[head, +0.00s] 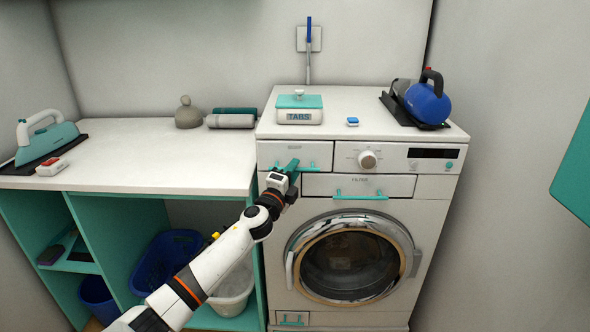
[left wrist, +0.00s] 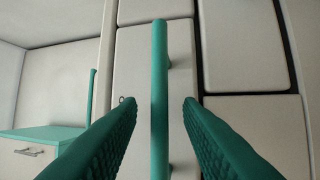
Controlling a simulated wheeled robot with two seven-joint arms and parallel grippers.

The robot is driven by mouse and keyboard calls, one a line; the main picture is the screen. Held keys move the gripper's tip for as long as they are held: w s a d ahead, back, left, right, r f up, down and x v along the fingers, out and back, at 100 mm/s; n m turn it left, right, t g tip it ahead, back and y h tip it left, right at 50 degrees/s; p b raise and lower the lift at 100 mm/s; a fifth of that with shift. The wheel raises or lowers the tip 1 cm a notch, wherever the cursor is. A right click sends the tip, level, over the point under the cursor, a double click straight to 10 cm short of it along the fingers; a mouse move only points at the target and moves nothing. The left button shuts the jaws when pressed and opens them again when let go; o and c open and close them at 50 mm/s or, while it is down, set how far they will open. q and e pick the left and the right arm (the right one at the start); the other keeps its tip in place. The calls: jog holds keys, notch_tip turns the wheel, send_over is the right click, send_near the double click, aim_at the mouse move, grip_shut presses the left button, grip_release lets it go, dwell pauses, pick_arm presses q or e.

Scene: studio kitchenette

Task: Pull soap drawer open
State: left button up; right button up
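The soap drawer (head: 312,150) is the white front at the top left of the washing machine (head: 430,240). It looks shut, flush with the machine's face. Its teal bar handle (head: 310,169) is partly hidden by my left gripper (head: 291,167). In the left wrist view the handle (left wrist: 160,60) runs upright between the two teal fingers of my left gripper (left wrist: 158,106). The fingers are open, one on each side of the handle, with a gap on both sides. The drawer front (left wrist: 135,70) lies behind the handle. My right gripper is not in view.
A second, wider drawer (head: 400,186) with a teal handle sits just below. The round door (head: 350,265) is under it. A counter (head: 150,155) adjoins left; a teal panel (head: 575,170) shows right.

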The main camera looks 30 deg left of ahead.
pick_arm(q)
jog(key=shift+w+r, duration=0.1)
jog(key=shift+w, duration=0.6)
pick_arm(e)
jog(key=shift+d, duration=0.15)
pick_arm(q)
grip_shut()
jog(key=shift+s, duration=0.1)
